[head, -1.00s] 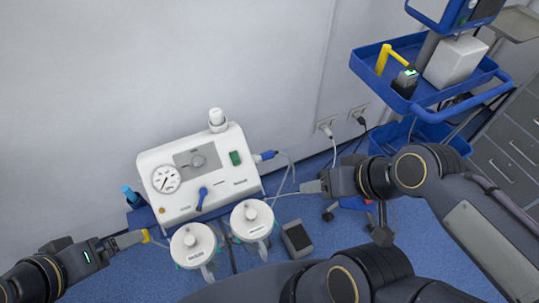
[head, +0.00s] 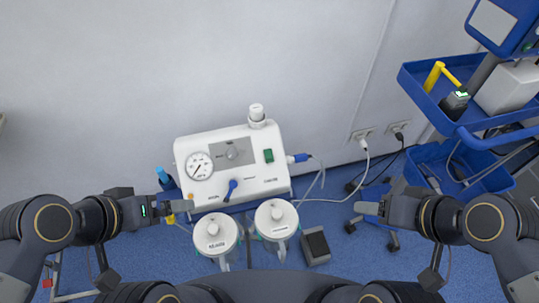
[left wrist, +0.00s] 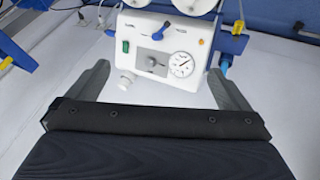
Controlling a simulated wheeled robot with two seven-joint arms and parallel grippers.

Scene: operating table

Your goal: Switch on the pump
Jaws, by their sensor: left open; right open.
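The pump (head: 245,148) is a white box with a round gauge, a grey dial, a blue lever and a green switch (head: 268,155) at the right of its front. It shows upside down in the left wrist view (left wrist: 195,68), with the green switch (left wrist: 125,46) at the left there. My left gripper (head: 184,206) is open and empty, left of the pump's lower left corner; its two fingers (left wrist: 160,85) frame the pump in the left wrist view. My right gripper (head: 366,208) is open and empty, right of the pump and apart from it.
Two white-lidded canisters (head: 215,232) (head: 277,216) stand in front of the pump. A dark foot pedal (head: 315,245) lies on the blue floor beside them. A blue cart (head: 450,120) stands at the right. Wall sockets (head: 362,134) hold plugged cables. A grey tube runs right of the pump.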

